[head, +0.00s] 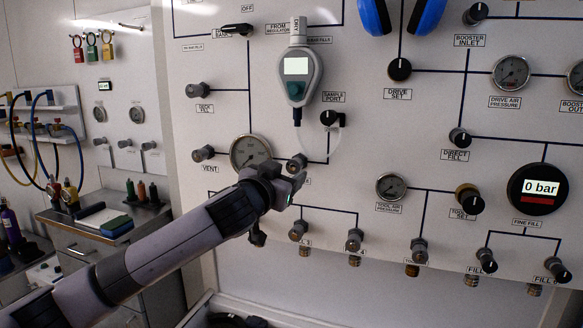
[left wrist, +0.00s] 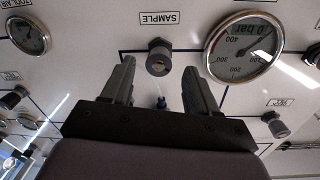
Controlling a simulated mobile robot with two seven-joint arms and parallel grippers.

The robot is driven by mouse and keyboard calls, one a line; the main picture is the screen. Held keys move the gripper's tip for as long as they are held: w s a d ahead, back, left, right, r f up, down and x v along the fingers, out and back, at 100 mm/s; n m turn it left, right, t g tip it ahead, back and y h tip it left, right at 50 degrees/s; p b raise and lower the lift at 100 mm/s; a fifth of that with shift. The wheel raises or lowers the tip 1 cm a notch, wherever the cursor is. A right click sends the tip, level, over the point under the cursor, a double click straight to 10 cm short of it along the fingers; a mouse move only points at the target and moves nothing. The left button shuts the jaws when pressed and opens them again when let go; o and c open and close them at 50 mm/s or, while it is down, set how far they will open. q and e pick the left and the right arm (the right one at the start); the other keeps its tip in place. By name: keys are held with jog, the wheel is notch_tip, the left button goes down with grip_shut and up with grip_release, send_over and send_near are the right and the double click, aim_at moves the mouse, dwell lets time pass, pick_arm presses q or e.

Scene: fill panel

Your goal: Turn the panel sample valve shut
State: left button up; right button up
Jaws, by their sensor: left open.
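The sample valve is a small dark grey knob (head: 297,163) on the white panel, right of a round pressure gauge (head: 250,152). In the left wrist view the panel appears upside down, with the valve knob (left wrist: 159,57) beside its SAMPLE label (left wrist: 159,18). My left gripper (head: 293,184) is at the panel, just below the knob in the head view, partly covering the label. In the left wrist view its two fingers (left wrist: 160,75) are apart, with the knob showing between and beyond the tips. I see no grip on it; the remaining depth is unclear. My right gripper is not in view.
A handheld meter (head: 297,75) hangs above the valve, with a clear tube running down near it. The sample port knob (head: 329,118) is up and right. Other knobs and fittings sit close below, including one (head: 298,230). A bench (head: 85,232) stands at left.

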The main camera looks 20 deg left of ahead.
aim_at(290, 167)
pick_arm(q)
jog(key=shift+w+d+p, duration=0.2)
jog(key=shift+w+p, duration=0.15)
jog(key=shift+w, duration=1.45)
jog(key=c, duration=1)
jog(key=shift+m, duration=0.3)
jog(key=m, duration=0.5)
jog(key=shift+a, duration=0.1)
jog(key=m, duration=0.6)
jog(key=shift+a+r+g+y, duration=0.1)
jog(key=shift+r+g+y, duration=0.1)
jog(key=shift+g+y, duration=0.1)
jog(key=shift+m, duration=0.3)
